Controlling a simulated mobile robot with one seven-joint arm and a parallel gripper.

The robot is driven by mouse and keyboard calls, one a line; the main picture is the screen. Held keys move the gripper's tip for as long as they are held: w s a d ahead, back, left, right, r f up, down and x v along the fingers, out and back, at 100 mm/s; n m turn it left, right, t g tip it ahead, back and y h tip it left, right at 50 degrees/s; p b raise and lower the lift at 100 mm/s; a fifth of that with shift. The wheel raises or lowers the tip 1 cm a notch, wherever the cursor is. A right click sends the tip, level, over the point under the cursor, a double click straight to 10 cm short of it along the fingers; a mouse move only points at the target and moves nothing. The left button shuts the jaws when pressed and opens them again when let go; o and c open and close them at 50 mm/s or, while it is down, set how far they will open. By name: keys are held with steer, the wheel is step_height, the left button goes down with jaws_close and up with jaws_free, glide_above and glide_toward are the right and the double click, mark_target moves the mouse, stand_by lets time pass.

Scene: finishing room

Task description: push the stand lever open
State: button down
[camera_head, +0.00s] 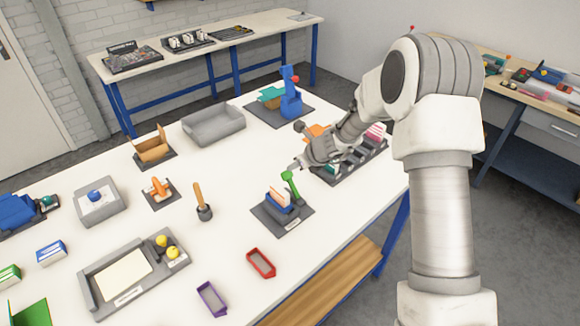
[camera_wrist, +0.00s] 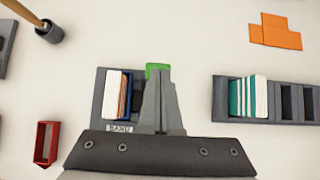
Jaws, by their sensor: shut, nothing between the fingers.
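A dark grey stand (camera_head: 268,222) with a small label holds upright blue, orange and white pieces (camera_head: 279,201). A green lever (camera_head: 289,182) rises at its right side, leaning, with a wider green top. In the wrist view the stand (camera_wrist: 104,108) lies below, and the green lever's top (camera_wrist: 156,70) shows just past my fingertips. My gripper (camera_head: 295,166) is shut and empty, close above the green lever's top. I cannot tell whether it touches. The shut fingers (camera_wrist: 158,75) hide most of the lever in the wrist view.
A dark slotted rack (camera_head: 345,172) stands right of the stand, under my arm. A wooden-handled tool in a dark cup (camera_head: 204,212) stands left. A red tray (camera_head: 261,263) and purple tray (camera_head: 212,299) lie in front. A blue device with a red knob (camera_head: 291,100) stands behind.

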step_height(320, 180, up, 11)
steer(key=s+d+p, duration=0.1)
steer(key=p, duration=0.1)
steer(key=shift+s+d, duration=0.2)
steer(key=shift+d, duration=0.05)
steer(key=shift+f, duration=0.1)
steer(key=s+d+r+n+h+b, duration=0.1)
steer(key=s+d+r+n, duration=0.2)
steer(key=s+r+n, duration=0.45)
steer(key=s+d+r+n+b, duration=0.1)
steer(key=s+d+r+n, duration=0.2)
steer(key=s+r+n, duration=0.5)
steer(key=s+d+n+h, duration=0.1)
steer(key=s+d+n, duration=0.2)
steer(key=s, duration=0.4)
steer(key=s+d+f+n+h, duration=0.1)
steer(key=s+d+n+h, duration=0.1)
steer(key=s, duration=0.4)
steer(key=s+d+f+n+h+b, duration=0.1)
steer(key=s+d+n, duration=0.4)
steer(key=s+n, duration=0.1)
steer(key=shift+s+h, duration=0.3)
steer(key=shift+s, duration=0.5)
